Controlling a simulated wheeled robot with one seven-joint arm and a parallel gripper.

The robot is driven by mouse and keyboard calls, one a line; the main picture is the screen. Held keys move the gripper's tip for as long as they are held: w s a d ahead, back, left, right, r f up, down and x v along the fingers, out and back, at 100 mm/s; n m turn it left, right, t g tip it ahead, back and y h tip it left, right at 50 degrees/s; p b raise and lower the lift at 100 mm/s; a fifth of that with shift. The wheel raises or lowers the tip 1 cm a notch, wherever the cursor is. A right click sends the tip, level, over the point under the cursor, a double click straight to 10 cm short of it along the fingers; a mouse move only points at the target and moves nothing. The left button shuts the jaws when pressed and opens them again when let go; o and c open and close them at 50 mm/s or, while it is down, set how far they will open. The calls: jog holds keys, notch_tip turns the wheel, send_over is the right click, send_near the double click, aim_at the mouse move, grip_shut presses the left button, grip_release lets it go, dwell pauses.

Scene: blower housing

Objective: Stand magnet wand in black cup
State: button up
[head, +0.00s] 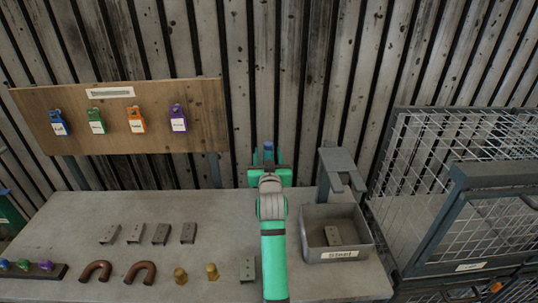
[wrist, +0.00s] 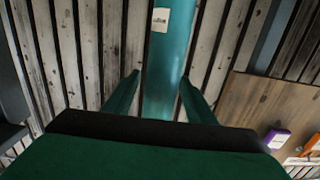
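My gripper (head: 268,158) is above the back of the bench, left of the grey forked stand. The magnet wand (head: 268,146) shows a blue end between its fingers. In the wrist view the wand is a teal cylinder (wrist: 165,70) with a small white label, close between both fingertips of my gripper (wrist: 160,78). The fingers look shut on it. My arm hides the wand's lower part in the head view. I cannot make out a black cup in either view.
The grey forked stand (head: 336,160) is right of my gripper, behind a bin (head: 345,250) labelled Steel. Metal blocks, brown horseshoe magnets (head: 140,272) and brass pieces (head: 180,275) lie on the bench at left. A tag board (head: 100,140) stands behind; a wire cage (head: 455,180) is right.

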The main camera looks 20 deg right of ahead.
jog(key=shift+s+a, duration=0.25)
jog(key=shift+s, duration=0.15)
jog(key=v, duration=0.9)
jog(key=shift+s, duration=0.4)
